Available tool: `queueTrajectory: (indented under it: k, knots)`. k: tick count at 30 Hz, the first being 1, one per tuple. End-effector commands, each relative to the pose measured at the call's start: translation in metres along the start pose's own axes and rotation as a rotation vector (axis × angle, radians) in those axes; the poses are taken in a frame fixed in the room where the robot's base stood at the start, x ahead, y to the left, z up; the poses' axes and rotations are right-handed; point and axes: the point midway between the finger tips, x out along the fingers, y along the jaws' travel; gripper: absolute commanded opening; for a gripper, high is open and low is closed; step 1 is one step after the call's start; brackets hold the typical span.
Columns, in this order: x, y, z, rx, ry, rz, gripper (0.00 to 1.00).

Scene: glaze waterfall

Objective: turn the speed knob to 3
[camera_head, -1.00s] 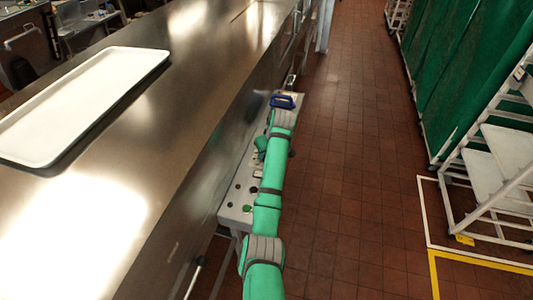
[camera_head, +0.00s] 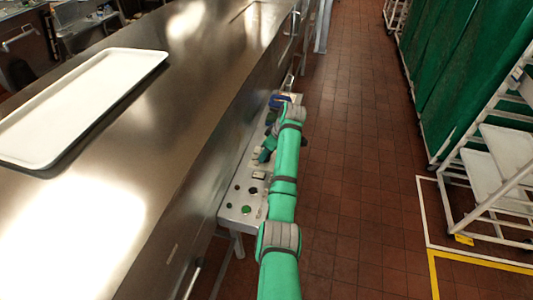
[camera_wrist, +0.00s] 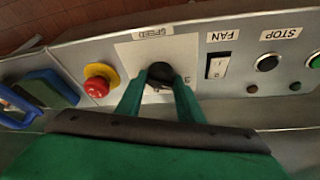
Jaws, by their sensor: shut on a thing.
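The black speed knob (camera_wrist: 160,73) sits on a white dial plate (camera_wrist: 126,52) labelled SPEED, upside down in the wrist view. My gripper (camera_wrist: 158,90) has a green finger on each side of the knob and is shut on it. A figure 3 shows on the plate just right of the knob. I cannot tell where the knob's mark points; the other dial figures are hidden or unreadable. In the head view the control panel (camera_head: 234,212) runs along the counter's side, and my arm hides the knob.
Beside the knob are a red emergency button (camera_wrist: 97,87) on yellow, a FAN rocker switch (camera_wrist: 217,66) and a black STOP button (camera_wrist: 267,63). A blue-handled thing (camera_wrist: 15,108) lies at the panel's end. A white tray (camera_head: 90,95) rests on the steel counter. The tiled aisle is clear.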

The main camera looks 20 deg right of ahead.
Motion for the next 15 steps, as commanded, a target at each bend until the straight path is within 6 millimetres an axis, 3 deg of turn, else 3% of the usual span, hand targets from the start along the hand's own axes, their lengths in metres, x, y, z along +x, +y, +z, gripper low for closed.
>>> queueTrajectory:
  k: [8,9,11,15]
  knots:
    - [-0.0004,-0.0005,-0.0013,-0.003,0.001,-0.001,0.12]
    - [-0.0004,-0.0005,-0.0012,-0.003,0.001,-0.001,0.36]
    - [-0.0003,-0.0005,-0.0012,-0.002,0.001,-0.001,0.51]
    - [-0.0001,-0.0004,-0.0007,-0.001,0.001,0.0,0.51]
